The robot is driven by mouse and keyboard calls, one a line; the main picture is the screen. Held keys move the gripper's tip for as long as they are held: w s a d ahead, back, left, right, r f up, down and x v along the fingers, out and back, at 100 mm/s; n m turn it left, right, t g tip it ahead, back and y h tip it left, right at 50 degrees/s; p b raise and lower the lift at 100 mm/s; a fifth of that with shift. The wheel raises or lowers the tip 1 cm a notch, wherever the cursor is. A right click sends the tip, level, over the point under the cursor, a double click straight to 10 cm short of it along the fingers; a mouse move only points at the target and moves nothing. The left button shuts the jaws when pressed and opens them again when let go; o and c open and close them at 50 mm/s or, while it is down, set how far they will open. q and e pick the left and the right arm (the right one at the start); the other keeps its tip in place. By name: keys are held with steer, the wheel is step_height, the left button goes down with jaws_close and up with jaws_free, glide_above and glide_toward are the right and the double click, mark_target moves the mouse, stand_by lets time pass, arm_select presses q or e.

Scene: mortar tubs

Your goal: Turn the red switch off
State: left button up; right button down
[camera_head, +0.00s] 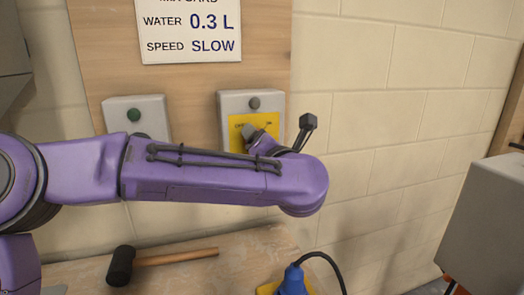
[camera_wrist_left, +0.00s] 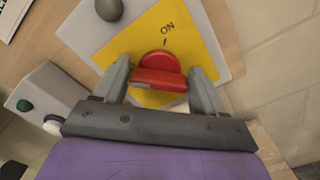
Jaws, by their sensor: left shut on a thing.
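The red switch (camera_wrist_left: 160,72) is a round knob with a raised bar on a yellow plate (camera_wrist_left: 195,45) in the left wrist view. Its bar lies crosswise in that picture, with a pale mark at its left end. "ON" is printed above the knob. My left gripper (camera_wrist_left: 160,69) has one finger on each side of the knob and is shut on it. In the head view the left gripper (camera_head: 249,131) is at the grey switch box (camera_head: 227,104), and the knob is hidden there. My right gripper is not in view.
Left of the switch box is a box with a green button (camera_head: 134,115). A sign (camera_head: 190,30) hangs above on the wooden board. Below, a mallet (camera_head: 150,260) and a blue plug (camera_head: 292,280) with a black cable lie on a wooden surface. A grey box (camera_head: 490,220) stands at right.

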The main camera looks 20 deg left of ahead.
arm_select(q)
steer(key=shift+f, duration=0.1)
stand_by(0.3)
steer(key=o, duration=1)
steer(key=shift+c, duration=0.2)
steer(key=b+v, duration=0.2)
steer(key=v, duration=0.8)
steer(key=shift+s+d, duration=0.25)
